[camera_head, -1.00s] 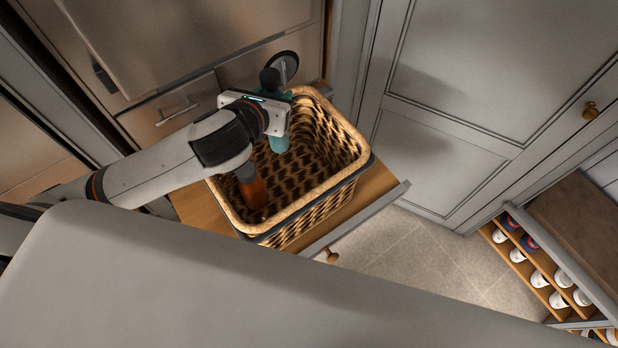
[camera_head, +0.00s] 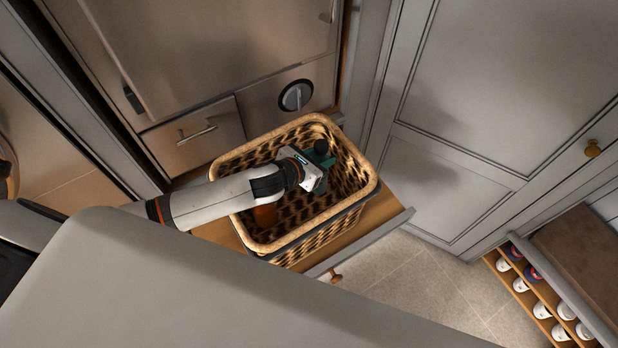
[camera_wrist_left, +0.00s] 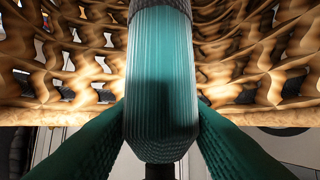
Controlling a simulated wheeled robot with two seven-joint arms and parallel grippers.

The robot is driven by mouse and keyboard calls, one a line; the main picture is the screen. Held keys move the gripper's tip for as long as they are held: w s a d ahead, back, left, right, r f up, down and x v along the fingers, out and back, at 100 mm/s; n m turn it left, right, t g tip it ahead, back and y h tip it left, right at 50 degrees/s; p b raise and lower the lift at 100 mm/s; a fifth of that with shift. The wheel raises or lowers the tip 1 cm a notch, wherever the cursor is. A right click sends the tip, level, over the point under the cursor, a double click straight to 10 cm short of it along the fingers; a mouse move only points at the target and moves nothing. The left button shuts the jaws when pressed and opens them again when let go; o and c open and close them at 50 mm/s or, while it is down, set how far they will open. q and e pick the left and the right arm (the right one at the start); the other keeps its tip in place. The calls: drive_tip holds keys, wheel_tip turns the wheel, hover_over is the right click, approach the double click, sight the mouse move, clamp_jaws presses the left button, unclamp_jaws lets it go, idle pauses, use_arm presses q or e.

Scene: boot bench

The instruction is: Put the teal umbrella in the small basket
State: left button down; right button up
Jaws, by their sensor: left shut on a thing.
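The teal umbrella (camera_wrist_left: 162,85) fills the middle of the left wrist view, between two dark green fingers. My left gripper (camera_head: 322,160) is shut on it. In the head view the gripper is within the rim of the woven basket (camera_head: 244,235), toward its right part, and only a little of the umbrella's teal shows there. The basket's wicker wall (camera_wrist_left: 60,60) stands behind the umbrella in the wrist view. I cannot tell whether the umbrella touches the basket's floor. My right gripper is not in view.
An orange-brown object (camera_head: 265,216) is inside the basket at its left part. The basket stands in a pulled-out wooden drawer (camera_head: 382,215) with a grey front (camera_head: 365,243). A steel appliance (camera_head: 230,60) is behind. A shelf with several white-ended items (camera_head: 541,310) is at lower right.

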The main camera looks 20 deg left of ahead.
use_arm(q)
wheel_tip(320, 180, down, 7)
drive_tip(key=shift+r, duration=0.15)
idle(0.4)
drive_tip(key=shift+f, duration=0.2)
drive_tip(key=c, duration=0.9)
unclamp_jaws()
drive_tip(key=shift+r, duration=0.1)
drive_tip(key=b+v, duration=0.1)
drive_tip(key=v, duration=1.1)
drive_tip(key=shift+r, duration=0.15)
